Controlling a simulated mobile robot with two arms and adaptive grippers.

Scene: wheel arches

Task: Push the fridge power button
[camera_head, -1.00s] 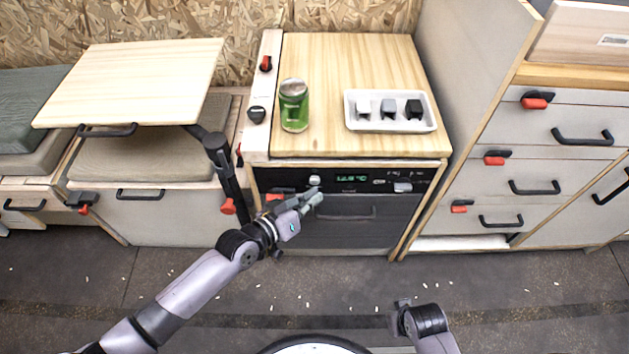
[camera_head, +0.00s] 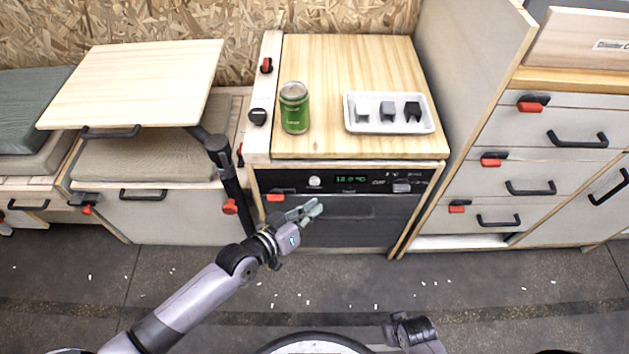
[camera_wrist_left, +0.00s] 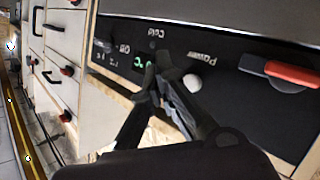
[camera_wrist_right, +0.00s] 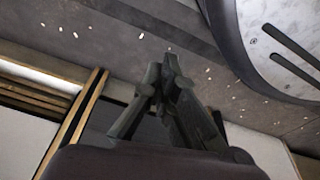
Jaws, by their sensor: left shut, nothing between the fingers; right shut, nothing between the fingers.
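The fridge (camera_head: 345,222) has a dark front with a black control panel under the wooden counter. Its round white power button (camera_head: 315,181) sits left of the green display (camera_head: 351,179). In the left wrist view the button (camera_wrist_left: 193,83) shows beside the "Power" label, close to the fingertips. My left gripper (camera_head: 316,207) is shut and empty, just below the button in the head view. Contact with the panel cannot be told. My right gripper (camera_wrist_right: 163,75) is shut and empty, low over the floor, away from the fridge.
A red-tipped latch (camera_head: 277,195) is left of the button. A green can (camera_head: 294,107) and a white tray (camera_head: 352,128) with several small blocks stand on the counter (camera_head: 335,60). Drawers (camera_head: 535,155) stand at the right, a raised wooden board (camera_head: 135,80) at the left.

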